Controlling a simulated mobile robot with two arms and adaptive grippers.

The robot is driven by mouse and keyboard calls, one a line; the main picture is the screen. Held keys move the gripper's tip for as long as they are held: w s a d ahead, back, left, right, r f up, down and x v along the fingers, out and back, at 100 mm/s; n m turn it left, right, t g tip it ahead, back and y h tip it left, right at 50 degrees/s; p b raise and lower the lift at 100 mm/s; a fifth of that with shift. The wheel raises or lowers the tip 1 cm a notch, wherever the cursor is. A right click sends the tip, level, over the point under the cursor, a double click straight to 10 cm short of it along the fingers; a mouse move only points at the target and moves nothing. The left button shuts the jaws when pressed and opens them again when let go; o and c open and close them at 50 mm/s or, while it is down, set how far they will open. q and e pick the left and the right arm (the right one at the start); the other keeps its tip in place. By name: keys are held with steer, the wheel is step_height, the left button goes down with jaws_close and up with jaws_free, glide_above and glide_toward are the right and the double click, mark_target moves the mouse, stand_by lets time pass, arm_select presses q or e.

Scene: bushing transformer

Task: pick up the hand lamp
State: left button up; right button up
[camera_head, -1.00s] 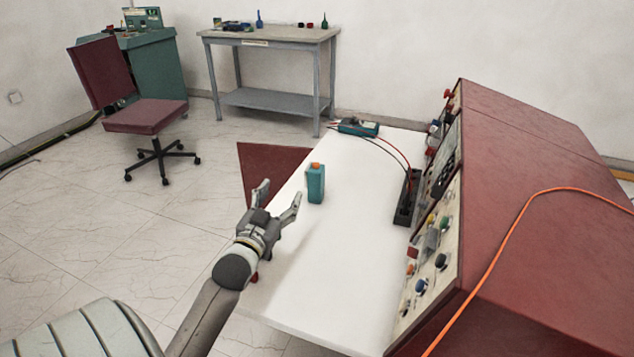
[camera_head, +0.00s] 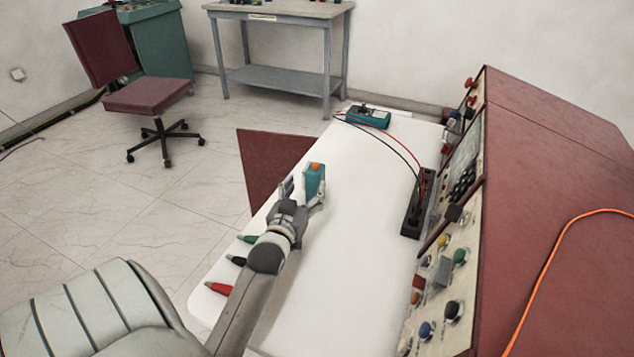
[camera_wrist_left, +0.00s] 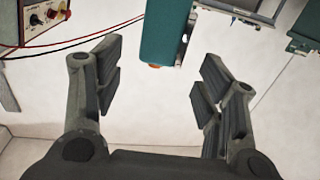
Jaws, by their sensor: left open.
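The hand lamp, a teal block with an orange top (camera_head: 314,178), stands upright on the white table. My right gripper is not in view.
A teal meter (camera_head: 368,117) with red and black leads lies at the table's far end. A black socket strip (camera_head: 416,205) and the control console (camera_head: 450,255) line the right side. Green, black and red-handled items (camera_head: 220,288) lie at the left edge. The table's middle (camera_head: 350,260) is clear.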

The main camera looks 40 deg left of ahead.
mark_target(312, 179)
arm_select(q)
steer(key=shift+x, duration=1.15)
steer(key=shift+w+a, duration=0.1)
steer(key=shift+w, duration=0.15)
steer(key=x, duration=0.5)
steer(key=shift+w+f, duration=0.1)
steer(key=shift+f, duration=0.25)
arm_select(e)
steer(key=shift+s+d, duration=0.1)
arm_select(q)
steer(key=shift+c, duration=0.5)
steer(key=c, duration=1.1)
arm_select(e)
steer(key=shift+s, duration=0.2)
arm_select(q)
steer(key=shift+r, duration=0.1)
steer(key=shift+c, duration=0.2)
